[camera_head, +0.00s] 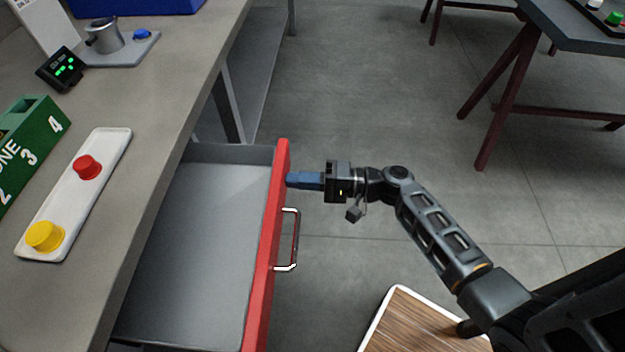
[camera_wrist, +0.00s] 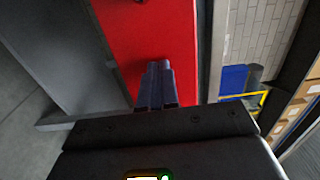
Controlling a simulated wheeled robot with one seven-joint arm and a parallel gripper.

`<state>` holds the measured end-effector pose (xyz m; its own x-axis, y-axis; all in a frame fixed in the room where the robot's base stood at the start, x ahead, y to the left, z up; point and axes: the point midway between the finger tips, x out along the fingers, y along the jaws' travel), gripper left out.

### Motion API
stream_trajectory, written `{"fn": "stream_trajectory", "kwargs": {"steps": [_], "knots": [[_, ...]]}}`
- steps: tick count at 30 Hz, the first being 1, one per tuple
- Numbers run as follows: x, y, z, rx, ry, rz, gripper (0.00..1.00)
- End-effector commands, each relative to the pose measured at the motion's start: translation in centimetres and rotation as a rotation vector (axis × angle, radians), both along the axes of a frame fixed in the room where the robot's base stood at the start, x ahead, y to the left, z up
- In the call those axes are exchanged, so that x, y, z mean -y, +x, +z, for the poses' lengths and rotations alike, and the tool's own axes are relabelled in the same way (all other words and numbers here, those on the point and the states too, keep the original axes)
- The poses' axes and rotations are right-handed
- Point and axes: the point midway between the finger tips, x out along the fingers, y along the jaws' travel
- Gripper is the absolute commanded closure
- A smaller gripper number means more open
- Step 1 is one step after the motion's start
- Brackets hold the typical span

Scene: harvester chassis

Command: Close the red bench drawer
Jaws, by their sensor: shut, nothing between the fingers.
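The red bench drawer (camera_head: 267,262) is pulled out from under the grey workbench, and its grey inside looks empty. Its metal handle (camera_head: 295,240) is on the outer side of the red front. My gripper (camera_head: 290,180) is shut and empty. Its blue fingertips point at the red front, beyond the handle toward the far end, and seem to touch it or nearly so. In the wrist view, the shut fingers (camera_wrist: 158,70) lie against the view of the red front (camera_wrist: 150,35); whether they touch cannot be told for certain.
The workbench (camera_head: 165,110) carries a white tray (camera_head: 110,160) with a red and a yellow button, a green numbered block (camera_head: 35,135) and a small display (camera_head: 62,68). A dark table (camera_head: 570,25) stands at the upper right. The floor right of the drawer is mostly clear.

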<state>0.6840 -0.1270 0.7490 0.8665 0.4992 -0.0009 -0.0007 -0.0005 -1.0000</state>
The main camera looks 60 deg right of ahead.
Motion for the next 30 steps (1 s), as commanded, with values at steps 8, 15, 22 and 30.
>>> {"fn": "stream_trajectory", "kwargs": {"steps": [8, 15, 22, 30], "knots": [[-4.1, 7.2, -0.2, 0.007, 0.000, 0.003, 1.00], [-7.4, 12.8, -0.3, 0.005, -0.001, 0.003, 1.00], [-9.4, 16.2, -0.1, 0.003, 0.001, 0.002, 1.00], [-10.2, 17.5, 0.1, 0.002, 0.000, 0.001, 1.00]]}}
